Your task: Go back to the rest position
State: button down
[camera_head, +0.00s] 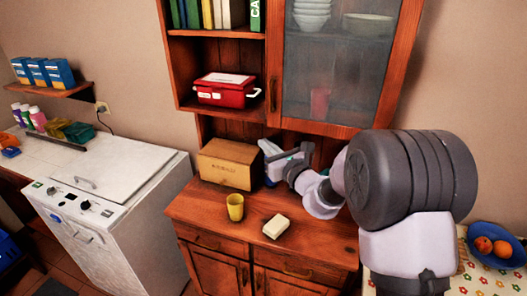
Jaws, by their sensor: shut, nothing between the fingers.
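My arm reaches in from the right, over the wooden cabinet top (328,237). My gripper (268,165) is at the back of this counter, just right of the wooden box (229,164). It is shut, with nothing seen held in it. The fingertips are small and partly hidden, and I cannot tell whether they touch the box. A yellow cup (235,207) stands upright in front of the box. A pale block (276,227) lies near the counter's front edge.
A red case (226,90) sits on the shelf above. A glass cabinet door (333,68) hangs over my arm. A white appliance (105,215) stands left. A blue bowl of oranges (496,245) is at far right. The counter's front right is clear.

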jog(key=s+a+r+n+g+y+b, duration=0.1)
jog(key=s+a+n+g+y+b, duration=0.2)
jog(key=s+n, duration=0.6)
jog(key=s+a+r+n+g+b, duration=0.15)
jog(key=s+a+n+g, duration=0.3)
jog(key=s, duration=0.85)
jog(key=s+d+f+n+g+h+b, duration=0.1)
jog(key=s+d+f+n+h+b, duration=0.2)
jog(key=s, duration=0.4)
jog(key=s+d+f+n+g+h+b, duration=0.1)
jog(key=s+d+f+n+g+h, duration=0.1)
jog(key=s+d+f+n, duration=0.4)
jog(key=s+d+f+n+t+h+b, duration=0.1)
jog(key=s+d+f+n+h+b, duration=0.1)
jog(key=s+d+h, duration=0.3)
jog(key=s+d+f, duration=0.1)
jog(key=d, duration=0.3)
jog(key=shift+s+d+f+n+h, duration=0.15)
jog(key=shift+s+d+n+h, duration=0.1)
jog(key=shift+s+n+h, duration=0.15)
